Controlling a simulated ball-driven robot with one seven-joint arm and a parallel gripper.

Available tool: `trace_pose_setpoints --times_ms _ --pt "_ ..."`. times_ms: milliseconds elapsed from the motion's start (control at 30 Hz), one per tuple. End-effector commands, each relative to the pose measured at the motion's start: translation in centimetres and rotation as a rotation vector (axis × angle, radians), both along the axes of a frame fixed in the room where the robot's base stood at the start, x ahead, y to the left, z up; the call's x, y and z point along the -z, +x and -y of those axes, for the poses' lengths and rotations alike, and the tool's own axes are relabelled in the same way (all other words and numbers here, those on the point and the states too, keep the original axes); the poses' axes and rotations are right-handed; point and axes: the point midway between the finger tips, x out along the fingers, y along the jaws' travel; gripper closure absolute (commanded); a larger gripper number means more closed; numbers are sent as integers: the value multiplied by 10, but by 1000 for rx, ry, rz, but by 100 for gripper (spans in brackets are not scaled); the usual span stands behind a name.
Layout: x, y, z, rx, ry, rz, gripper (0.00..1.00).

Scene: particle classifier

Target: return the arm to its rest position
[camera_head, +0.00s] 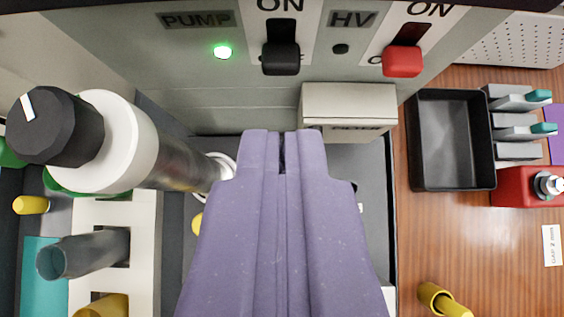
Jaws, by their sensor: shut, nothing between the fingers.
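My gripper (283,138) is the purple pair of fingers in the lower middle of the view. The fingers lie side by side, shut with nothing between them. Their tips point toward the grey machine front (180,85) and overlap the dark floor below it in the picture. Whether the tips touch anything cannot be told. The rest of my arm is out of view.
Left of my gripper stands a metal column with a white collar (125,140) and black knob (55,125). A white rack (143,250) holds tubes. The box labelled FILTER (348,105) is just ahead right. A black tray (452,182) lies on the wooden table (430,240).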

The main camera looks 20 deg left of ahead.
Motion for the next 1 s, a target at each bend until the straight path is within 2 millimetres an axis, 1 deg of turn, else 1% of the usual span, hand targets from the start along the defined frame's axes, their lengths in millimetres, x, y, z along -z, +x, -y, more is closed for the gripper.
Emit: trace_pose_setpoints --times_ms 67,133,167,233,267,333,367,400,467,500,567,600,667,700,800,833,900,1000 --pt "0 0 0 1 0 1 100" --pt "-5 5 3 8 -5 15 100" --pt "-10 8 6 15 -8 26 100" --pt "-30 19 17 42 -21 66 100" --pt "-44 24 23 59 -27 90 100" --pt "-86 32 40 109 -38 158 100" --pt "-108 31 49 134 -41 189 100" --pt "-138 26 60 169 -41 232 100" --pt "-186 9 77 220 -31 296 100" --pt "-217 -8 87 251 -19 336 100" --pt "-258 -40 100 291 3 392 100" --pt "-281 -63 108 314 19 424 100" --pt "-309 -96 118 340 44 465 100" --pt "-324 -117 123 353 59 488 100" --pt "-349 -158 131 375 90 526 100" --pt "-355 -167 133 379 96 535 100" --pt "-363 -181 136 385 106 546 100" --pt "-369 -188 137 387 112 551 100"
